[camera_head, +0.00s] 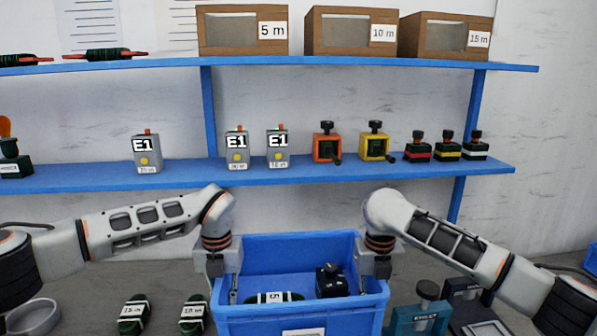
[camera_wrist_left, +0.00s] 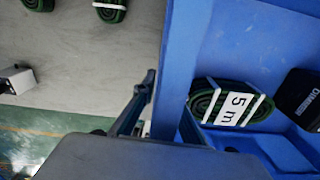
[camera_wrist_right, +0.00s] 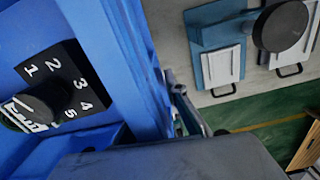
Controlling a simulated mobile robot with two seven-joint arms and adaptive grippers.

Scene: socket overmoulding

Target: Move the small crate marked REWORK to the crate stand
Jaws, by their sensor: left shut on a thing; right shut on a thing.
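A blue crate (camera_head: 260,243) is at the bottom centre of the head view. A white label (camera_head: 302,332) on its front is cut off, so I cannot read it. My left gripper (camera_head: 234,288) is shut on the crate's left wall, which also shows in the left wrist view (camera_wrist_left: 185,60). My right gripper (camera_head: 366,280) is shut on its right wall, also seen in the right wrist view (camera_wrist_right: 120,50). Inside lie a green coil (camera_wrist_left: 225,104) tagged 5 m and a black block with a knob (camera_wrist_right: 62,90) and the numbers 1 to 5. I cannot make out the crate stand.
Green coils (camera_head: 134,315) lie on the grey surface left of the crate. Teal and dark clamp-like devices (camera_head: 422,312) stand close on its right. A blue shelf (camera_head: 300,176) with grey E1 boxes (camera_head: 147,153) and small tools runs behind.

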